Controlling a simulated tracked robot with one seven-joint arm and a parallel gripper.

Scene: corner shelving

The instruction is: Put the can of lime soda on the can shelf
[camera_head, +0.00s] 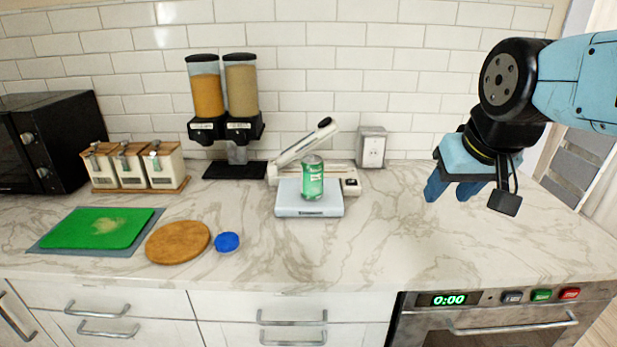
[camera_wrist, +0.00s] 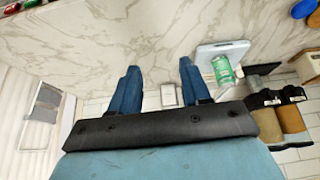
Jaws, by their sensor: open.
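The green can of lime soda (camera_head: 313,178) stands upright on a small white kitchen scale (camera_head: 309,209) on the marble counter. The wrist view shows the can (camera_wrist: 223,69) and the scale (camera_wrist: 204,53) to the right of my fingers. My gripper (camera_head: 455,190) is open and empty above the right part of the counter, well to the right of the can. Its two blue fingers (camera_wrist: 158,85) are spread apart in the wrist view. No can shelf can be made out in either view.
A sealer-like device with a raised arm (camera_head: 300,148) stands right behind the scale. A dispenser (camera_head: 225,128) is behind left. A blue lid (camera_head: 227,242), round wooden board (camera_head: 178,243) and green cutting board (camera_head: 97,228) lie left. The counter's right part is clear.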

